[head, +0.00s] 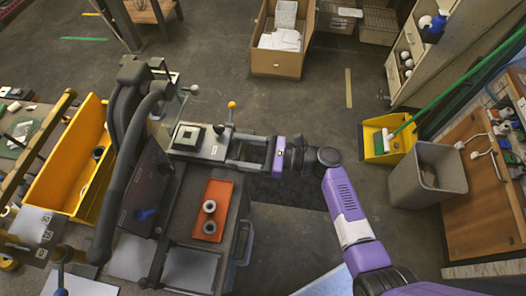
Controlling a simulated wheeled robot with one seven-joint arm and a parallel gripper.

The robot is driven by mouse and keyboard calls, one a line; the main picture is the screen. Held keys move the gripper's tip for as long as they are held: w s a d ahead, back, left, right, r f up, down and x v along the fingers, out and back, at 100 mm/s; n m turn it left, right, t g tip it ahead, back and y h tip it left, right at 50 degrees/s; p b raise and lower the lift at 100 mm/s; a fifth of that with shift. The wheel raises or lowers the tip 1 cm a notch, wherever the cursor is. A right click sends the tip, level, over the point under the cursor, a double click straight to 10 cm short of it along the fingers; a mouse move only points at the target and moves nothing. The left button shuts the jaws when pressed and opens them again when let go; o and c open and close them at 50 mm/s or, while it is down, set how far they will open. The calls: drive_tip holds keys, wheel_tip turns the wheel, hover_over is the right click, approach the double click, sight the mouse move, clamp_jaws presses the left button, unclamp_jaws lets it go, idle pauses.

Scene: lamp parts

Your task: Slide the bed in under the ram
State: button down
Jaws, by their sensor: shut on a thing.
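The bed (212,151) appears to be the light grey sliding plate beside the press, with a dark square fixture (188,136) on top. The press (130,110) stands to its left, with thick dark curved arms. I cannot make out the ram, which seems hidden behind the press frame. The bed's plate shows clear of the dark arms, on their right. My gripper (236,152) reaches in from the right and is shut at the bed's right end. The exact part between the fingers is too small to tell.
An orange tray (218,190) with two grey rings lies in front of the bed. A lever with a yellow knob (231,105) stands behind it. A yellow bin (75,160) is at left. A cardboard box (282,62) and grey waste bin (428,173) stand on the floor.

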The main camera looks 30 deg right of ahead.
drive_tip(key=shift+w+a, duration=0.2)
drive_tip(key=shift+a, duration=0.35)
drive_tip(key=shift+w+a, duration=0.2)
drive_tip(key=shift+a, duration=0.3)
drive_tip(key=c, duration=0.6)
unclamp_jaws()
drive_tip(key=shift+o, duration=0.2)
drive_tip(key=shift+d, duration=0.2)
drive_tip(key=shift+s+d, duration=0.15)
drive_tip(key=shift+d, duration=0.1)
drive_tip(key=b+v, duration=0.1)
drive_tip(key=v, duration=0.6)
